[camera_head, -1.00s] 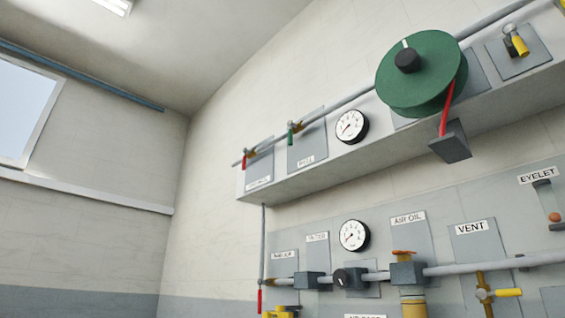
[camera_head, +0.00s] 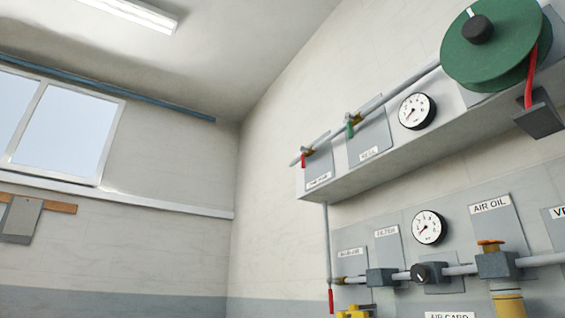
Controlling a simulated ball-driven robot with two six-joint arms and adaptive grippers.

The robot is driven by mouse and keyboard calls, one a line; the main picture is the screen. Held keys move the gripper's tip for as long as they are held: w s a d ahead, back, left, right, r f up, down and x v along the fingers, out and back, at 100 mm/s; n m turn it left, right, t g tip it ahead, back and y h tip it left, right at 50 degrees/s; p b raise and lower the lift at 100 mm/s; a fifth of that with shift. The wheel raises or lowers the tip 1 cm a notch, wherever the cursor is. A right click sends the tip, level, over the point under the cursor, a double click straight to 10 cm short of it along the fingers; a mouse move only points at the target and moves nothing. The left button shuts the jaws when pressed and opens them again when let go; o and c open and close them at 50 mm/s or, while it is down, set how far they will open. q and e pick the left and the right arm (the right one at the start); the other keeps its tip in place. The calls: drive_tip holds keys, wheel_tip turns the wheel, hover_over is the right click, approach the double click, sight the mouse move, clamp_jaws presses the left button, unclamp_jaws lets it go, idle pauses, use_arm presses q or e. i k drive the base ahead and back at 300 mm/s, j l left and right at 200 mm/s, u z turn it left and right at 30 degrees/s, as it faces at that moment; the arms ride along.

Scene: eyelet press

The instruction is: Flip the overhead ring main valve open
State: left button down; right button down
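The overhead pipe on the upper shelf ends at a valve with a red handle (camera_head: 303,160), which hangs down, across the pipe. It stands in front of a grey plate (camera_head: 319,165) whose small label is too blurred to read surely; it may be the ring main one. To its right, a second valve with a green handle (camera_head: 350,130) sits on the same pipe, by a plate whose label seems to read REEL. Neither of my grippers shows in the head view.
A green hose reel (camera_head: 490,45) with a red hose and a round gauge (camera_head: 417,111) are right of the valves. Below the shelf are another gauge (camera_head: 429,228), a lower pipe and the AIR OIL unit (camera_head: 497,264). A window (camera_head: 65,130) is at left.

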sight(303, 149)
drive_tip(key=i+j+u, duration=0.15)
drive_tip(key=i+u, duration=0.75)
